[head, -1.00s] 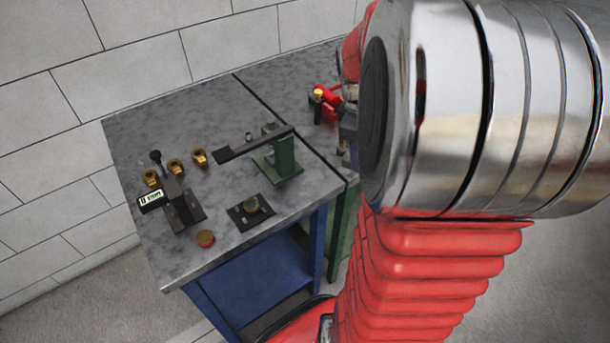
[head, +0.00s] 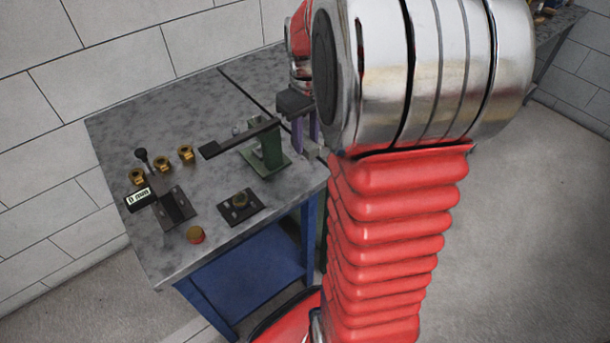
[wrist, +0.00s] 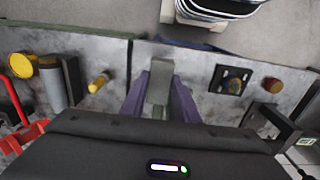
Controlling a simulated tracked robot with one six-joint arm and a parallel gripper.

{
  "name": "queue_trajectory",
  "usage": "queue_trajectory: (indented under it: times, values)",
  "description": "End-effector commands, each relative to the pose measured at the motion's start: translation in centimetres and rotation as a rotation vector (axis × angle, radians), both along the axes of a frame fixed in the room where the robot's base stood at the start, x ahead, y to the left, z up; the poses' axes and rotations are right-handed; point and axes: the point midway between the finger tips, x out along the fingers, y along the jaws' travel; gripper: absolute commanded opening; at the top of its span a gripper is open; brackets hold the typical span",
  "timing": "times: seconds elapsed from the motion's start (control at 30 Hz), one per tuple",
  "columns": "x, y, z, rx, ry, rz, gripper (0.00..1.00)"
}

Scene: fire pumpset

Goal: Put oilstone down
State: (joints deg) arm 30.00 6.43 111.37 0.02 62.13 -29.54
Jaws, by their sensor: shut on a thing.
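The oilstone (wrist: 159,82) is a light grey block in the wrist view, upright in the picture between two purple fingers. My gripper (wrist: 159,100) is shut on it. In the head view my gripper (head: 306,140) shows as a dark body with purple fingers pointing down at the right part of the grey bench, just right of the green stand (head: 266,150). The oilstone is not clear in the head view. I cannot tell whether its underside touches the bench top.
A dark plate with a brass fitting (head: 240,205), a red-rimmed cap (head: 195,235), a gauge with a display (head: 141,199) and brass fittings (head: 162,164) stand left on the bench. In the wrist view, a grey cylinder (wrist: 53,86) and a brass piece (wrist: 98,82) stand left of my gripper.

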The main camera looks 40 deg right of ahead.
Motion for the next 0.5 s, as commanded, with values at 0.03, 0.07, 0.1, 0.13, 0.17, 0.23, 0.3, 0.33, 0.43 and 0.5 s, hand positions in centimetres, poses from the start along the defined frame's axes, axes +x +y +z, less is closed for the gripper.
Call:
queue_trajectory:
  times: [0.03,0.07,0.1,0.13,0.17,0.23,0.3,0.33,0.43,0.5]
  values:
    - [0.0,0.0,-0.1,0.0,0.0,0.001,0.1]
    - [0.0,0.0,-0.3,0.0,0.001,0.002,0.1]
    - [0.0,0.0,-0.6,0.001,0.001,0.002,0.1]
    - [0.0,0.0,-1.0,0.001,0.002,0.002,0.1]
    - [0.0,0.0,-1.4,0.001,0.002,0.002,0.1]
    - [0.0,0.1,-2.5,0.002,0.003,0.002,0.1]
    - [0.0,0.1,-3.7,0.002,0.003,0.002,0.1]
    - [0.0,0.1,-4.2,0.002,0.004,0.002,0.1]
    - [0.0,0.0,-5.5,0.001,0.002,0.002,0.1]
    - [0.0,0.0,-6.1,0.0,0.001,0.002,0.1]
